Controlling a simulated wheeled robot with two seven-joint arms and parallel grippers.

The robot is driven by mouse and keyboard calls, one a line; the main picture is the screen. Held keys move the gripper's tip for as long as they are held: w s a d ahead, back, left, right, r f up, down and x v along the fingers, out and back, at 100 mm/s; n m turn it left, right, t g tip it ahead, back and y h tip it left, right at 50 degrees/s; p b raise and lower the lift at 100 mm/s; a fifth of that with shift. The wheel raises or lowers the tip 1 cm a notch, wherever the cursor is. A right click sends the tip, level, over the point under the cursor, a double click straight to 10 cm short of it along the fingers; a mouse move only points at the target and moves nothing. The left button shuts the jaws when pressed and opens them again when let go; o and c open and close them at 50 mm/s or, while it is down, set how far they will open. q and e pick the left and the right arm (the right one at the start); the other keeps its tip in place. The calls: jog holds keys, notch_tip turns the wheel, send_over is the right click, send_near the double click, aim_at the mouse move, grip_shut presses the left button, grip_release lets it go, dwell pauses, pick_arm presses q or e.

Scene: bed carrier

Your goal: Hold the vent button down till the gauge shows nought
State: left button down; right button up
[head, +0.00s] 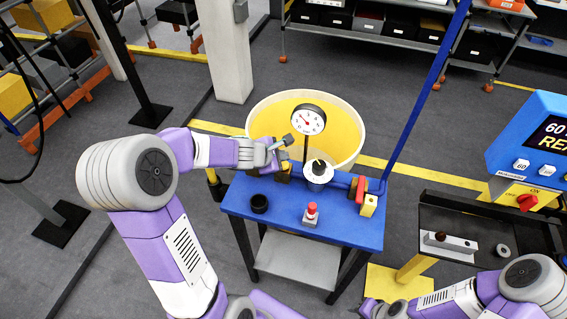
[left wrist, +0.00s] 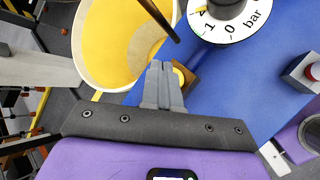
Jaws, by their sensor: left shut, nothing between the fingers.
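My left gripper (head: 284,142) is shut and empty over the back left of the blue bench (head: 345,226). In the left wrist view its fingertips (left wrist: 163,72) are beside a small brown block with a round yellow button (left wrist: 178,77), partly hidden by the fingers; I cannot tell whether they touch. The pressure gauge (head: 308,120) stands on a thin post; its needle is too small to read. A red button (head: 311,208) on a grey base stands at the bench front. My right gripper (head: 370,307) is at the bottom edge, its jaws unclear.
A yellow tub (head: 345,118) stands behind the bench. A black tray table (head: 470,222) and a blue display unit (head: 540,140) stand at right.

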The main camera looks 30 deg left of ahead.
pick_arm(q)
jog(key=shift+f, duration=0.1)
jog(key=shift+f+b, duration=0.35)
jog(key=shift+b, duration=0.15)
jog(key=shift+f+b, duration=0.5)
jog(key=shift+b, duration=0.05)
dwell(0.4)
jog(key=shift+r, duration=0.15)
dwell(2.5)
jog(key=shift+r+p, duration=0.8)
jog(key=shift+p, duration=0.15)
notch_tip(320, 180, up, 5)
jog(key=p, duration=0.5)
